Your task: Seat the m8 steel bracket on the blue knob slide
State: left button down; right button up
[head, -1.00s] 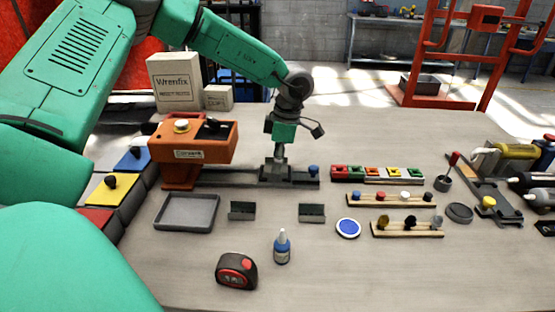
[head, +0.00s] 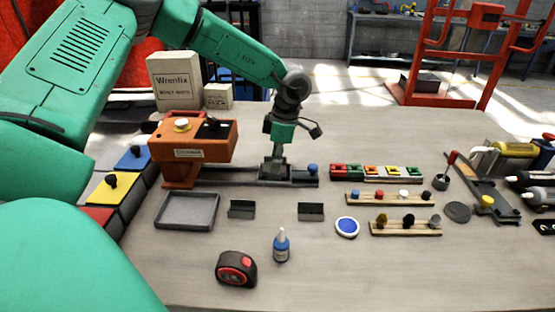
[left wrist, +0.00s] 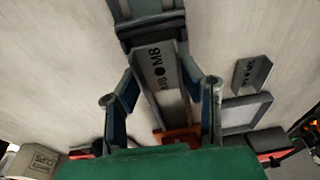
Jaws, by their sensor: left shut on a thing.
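My left gripper (head: 278,160) points down at the slide with the blue knob (head: 313,170), just left of the knob. In the left wrist view, my left gripper (left wrist: 165,105) has its two fingers on either side of the grey steel bracket (left wrist: 162,73) marked M8, and it is shut on it. The bracket lies along the dark slide rail (left wrist: 148,8) in that view. From the head it is mostly hidden by the gripper, and I cannot tell whether it rests fully on the slide. My right gripper is not in view.
An orange fixture (head: 190,145) stands left of the gripper at the rail's end. Colored blocks (head: 378,172) sit to the right.

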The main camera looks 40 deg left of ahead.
pick_arm(q)
jog(key=shift+d, duration=0.35)
jog(key=shift+a+f+p, duration=0.25)
jog(key=shift+a, duration=0.3)
jog(key=shift+a+f+p, duration=0.2)
jog(key=shift+a, duration=0.35)
jog(key=shift+d+r, duration=0.15)
jog(key=shift+d, duration=0.7)
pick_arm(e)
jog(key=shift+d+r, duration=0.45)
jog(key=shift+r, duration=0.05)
pick_arm(q)
jog(key=shift+f, duration=0.25)
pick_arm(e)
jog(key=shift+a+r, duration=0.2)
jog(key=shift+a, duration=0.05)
pick_arm(q)
jog(key=shift+d+r, duration=0.1)
jog(key=shift+d, duration=0.15)
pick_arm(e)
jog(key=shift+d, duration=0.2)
pick_arm(q)
jog(key=shift+a+p, duration=0.1)
jog(key=shift+p, duration=0.25)
jog(key=shift+a+f, duration=0.35)
jog(key=shift+a, duration=0.1)
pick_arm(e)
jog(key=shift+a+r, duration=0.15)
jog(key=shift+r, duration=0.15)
